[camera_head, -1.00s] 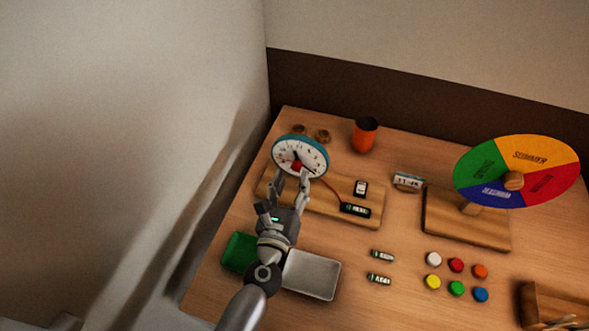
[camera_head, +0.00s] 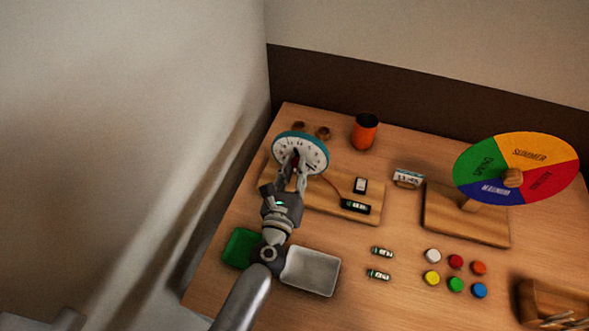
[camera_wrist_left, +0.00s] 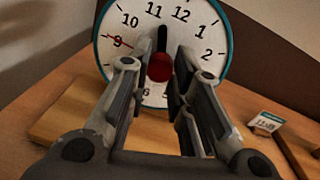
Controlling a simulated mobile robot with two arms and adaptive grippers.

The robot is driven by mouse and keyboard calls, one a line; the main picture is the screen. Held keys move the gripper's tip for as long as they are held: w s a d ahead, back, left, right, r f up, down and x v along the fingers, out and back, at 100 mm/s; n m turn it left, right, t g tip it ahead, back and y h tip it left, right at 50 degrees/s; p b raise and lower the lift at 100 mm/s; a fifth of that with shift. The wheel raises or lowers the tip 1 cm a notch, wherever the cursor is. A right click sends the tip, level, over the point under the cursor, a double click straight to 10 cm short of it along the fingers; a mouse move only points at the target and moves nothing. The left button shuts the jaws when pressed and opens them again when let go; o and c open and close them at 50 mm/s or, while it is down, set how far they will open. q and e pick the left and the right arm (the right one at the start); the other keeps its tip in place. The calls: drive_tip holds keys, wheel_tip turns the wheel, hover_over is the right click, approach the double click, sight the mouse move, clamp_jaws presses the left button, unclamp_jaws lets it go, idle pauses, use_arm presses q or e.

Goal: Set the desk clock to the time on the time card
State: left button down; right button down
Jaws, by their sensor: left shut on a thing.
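The desk clock (camera_head: 315,149) has a white face and a teal rim and stands at the back left of the table. In the left wrist view its face (camera_wrist_left: 207,36) fills the top middle. A black hand points up between 11 and 12, and a thin red hand points near 9. My left gripper (camera_head: 296,164) is at the clock's front, shut on the red knob (camera_wrist_left: 160,68) at its centre. The fingers hide the lower face. The time card (camera_head: 408,179) stands right of the clock; its small figures look like 11:45. My right gripper is not in view.
The clock's wooden base (camera_head: 335,201) carries a black battery part. Two loose batteries (camera_head: 382,252) lie near a grey tray (camera_head: 311,271) and a green tray (camera_head: 240,249). An orange cup (camera_head: 364,132) stands behind. A season wheel (camera_head: 528,153) and several coloured discs (camera_head: 456,262) are at right.

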use_arm(q)
drive_tip(key=shift+m, duration=0.4)
drive_tip(key=shift+f+m+b, duration=0.1)
drive_tip(key=shift+m+b, duration=0.25)
drive_tip(key=shift+m, duration=0.75)
drive_tip(key=m, duration=0.3)
drive_tip(key=shift+m, duration=0.3)
drive_tip(key=m, duration=0.4)
drive_tip(key=shift+t, duration=0.3)
drive_tip(key=m+h, duration=0.1)
drive_tip(key=m, duration=0.2)
drive_tip(key=shift+m, duration=0.4)
drive_tip(key=m+p, duration=0.1)
drive_tip(key=m, duration=0.2)
drive_tip(key=shift+m, duration=0.4)
drive_tip(key=m+p, duration=0.1)
drive_tip(key=m, duration=0.3)
drive_tip(key=shift+a+h, duration=0.1)
drive_tip(key=shift+h, duration=0.3)
drive_tip(key=m+p, duration=0.2)
drive_tip(key=m, duration=0.3)
drive_tip(key=shift+m, duration=0.3)
drive_tip(key=shift+m+g+h+p, duration=0.3)
drive_tip(key=shift+m+g+p, duration=0.3)
drive_tip(key=shift+m, duration=0.7)
